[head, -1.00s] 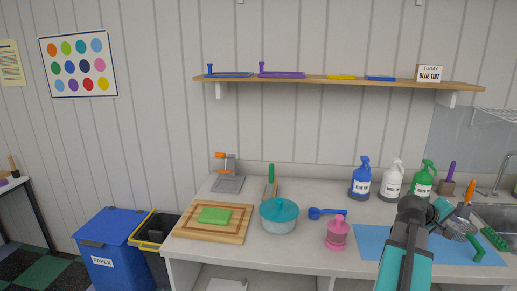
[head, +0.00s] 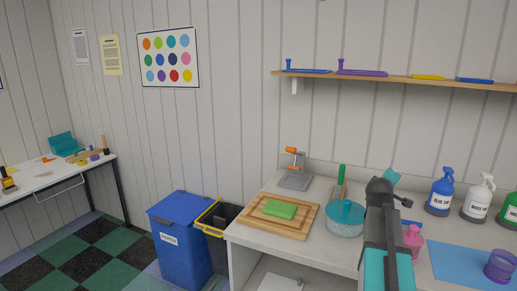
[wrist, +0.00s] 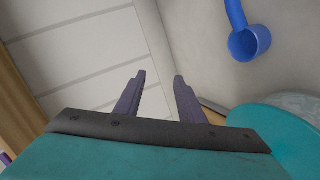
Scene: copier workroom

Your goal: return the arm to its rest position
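My arm rises in the front right of the head view, and its teal wrist part (head: 391,175) shows above the counter near the teal-lidded pot. The fingers are hidden or too small to make out there. In the wrist view my gripper (wrist: 159,76) has its two dark fingers apart, with nothing between them. A blue scoop (wrist: 246,44) and the teal pot lid (wrist: 265,130) show to the right of the fingers, apart from them.
A shelf (head: 420,83) hangs above. Bins (head: 181,238) stand left; checkered floor is clear.

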